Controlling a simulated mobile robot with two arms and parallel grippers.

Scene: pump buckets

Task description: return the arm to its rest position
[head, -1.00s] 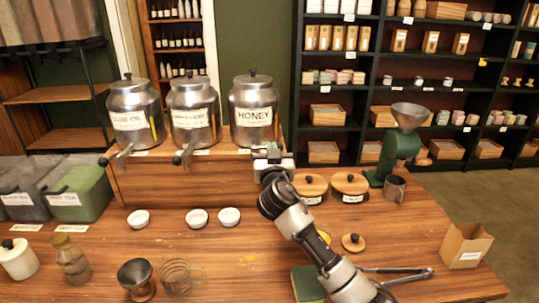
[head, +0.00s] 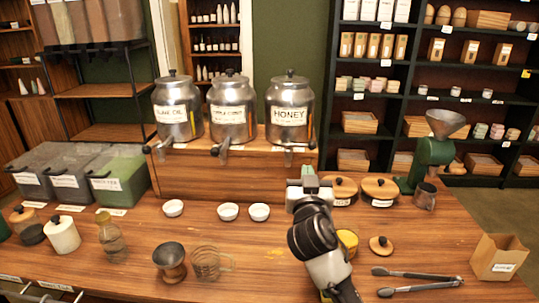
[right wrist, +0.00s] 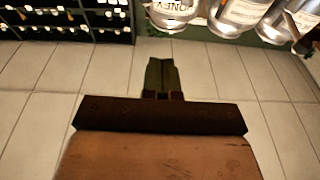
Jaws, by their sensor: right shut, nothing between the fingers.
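My right arm reaches up from the bottom of the head view, and its gripper (head: 309,183) is shut and empty. The gripper is above the wooden table (head: 120,245), in front of the honey container (head: 289,108) and its wooden stand (head: 190,178). It hides part of the stand's right end. Two more steel containers with spouts, the middle one (head: 229,112) and the left one (head: 178,110), stand beside it. The honey container also shows at the top of the right wrist view (right wrist: 172,14). My left gripper is not in view.
Round wooden lids (head: 381,188) and a green grinder (head: 432,158) are right of my gripper. Small white bowls (head: 228,211), a dark cup (head: 170,262) and a glass mug (head: 207,263) are on the left.

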